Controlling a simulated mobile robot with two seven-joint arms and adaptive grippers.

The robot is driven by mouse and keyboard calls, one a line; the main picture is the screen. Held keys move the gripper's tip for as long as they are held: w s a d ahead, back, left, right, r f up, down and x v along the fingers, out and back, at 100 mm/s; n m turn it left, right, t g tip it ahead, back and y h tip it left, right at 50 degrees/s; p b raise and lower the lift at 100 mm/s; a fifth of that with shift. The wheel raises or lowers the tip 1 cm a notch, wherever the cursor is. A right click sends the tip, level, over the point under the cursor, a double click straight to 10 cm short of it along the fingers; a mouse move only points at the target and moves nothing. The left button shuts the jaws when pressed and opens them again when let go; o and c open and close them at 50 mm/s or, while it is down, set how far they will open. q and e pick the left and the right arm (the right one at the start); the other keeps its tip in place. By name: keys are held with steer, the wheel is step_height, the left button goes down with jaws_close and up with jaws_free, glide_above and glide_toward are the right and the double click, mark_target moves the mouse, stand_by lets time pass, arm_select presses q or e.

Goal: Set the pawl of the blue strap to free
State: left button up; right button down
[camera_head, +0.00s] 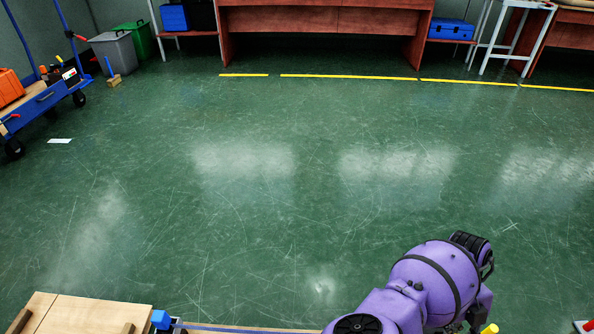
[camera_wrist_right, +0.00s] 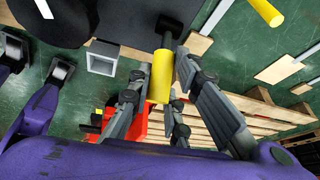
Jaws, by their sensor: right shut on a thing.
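In the right wrist view, my right gripper (camera_wrist_right: 164,64) is shut on a yellow handle (camera_wrist_right: 159,88) that has a dark shaft and head at its far end. I cannot tell from this view what the handle belongs to. In the head view, my right arm comes in at the bottom right and its gripper is out of frame; a yellow end (camera_head: 490,328) shows beside it. A blue block (camera_head: 161,319) with a thin blue strap (camera_head: 250,329) running right from it lies at the bottom edge, beside a wooden board. I cannot make out a pawl. My left gripper is not in view.
A wooden board (camera_head: 95,314) lies at the bottom left of the head view. A blue cart (camera_head: 45,98) stands at the left, with bins behind it. The green floor ahead is clear.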

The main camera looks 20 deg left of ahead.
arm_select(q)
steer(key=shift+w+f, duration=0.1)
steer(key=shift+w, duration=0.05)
arm_select(e)
steer(key=shift+w+f+g+b, duration=0.1)
steer(key=shift+w+g+b, duration=0.15)
steer(key=shift+b, duration=0.3)
steer(key=w+g+b, duration=0.1)
steer(key=b, duration=0.2)
steer(key=w+g+h+b, duration=0.1)
steer(key=g+b, duration=0.1)
steer(key=b, duration=0.1)
steer(key=shift+a+b, duration=0.35)
steer(key=shift+a, duration=0.05)
steer(key=shift+w+a+r+n+g+h+b, duration=0.2)
steer(key=shift+w+n+g+h+b, duration=0.15)
steer(key=shift+g+h+b, duration=0.4)
steer(key=shift+w+a+g+b, duration=0.15)
steer(key=shift+w+g+b, duration=0.35)
steer(key=shift+b, duration=0.75)
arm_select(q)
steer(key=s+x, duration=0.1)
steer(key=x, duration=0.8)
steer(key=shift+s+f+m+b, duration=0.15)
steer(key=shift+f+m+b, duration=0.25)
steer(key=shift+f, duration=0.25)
arm_select(e)
steer(key=shift+g, duration=0.3)
steer(key=c, duration=1.6)
jaws_free()
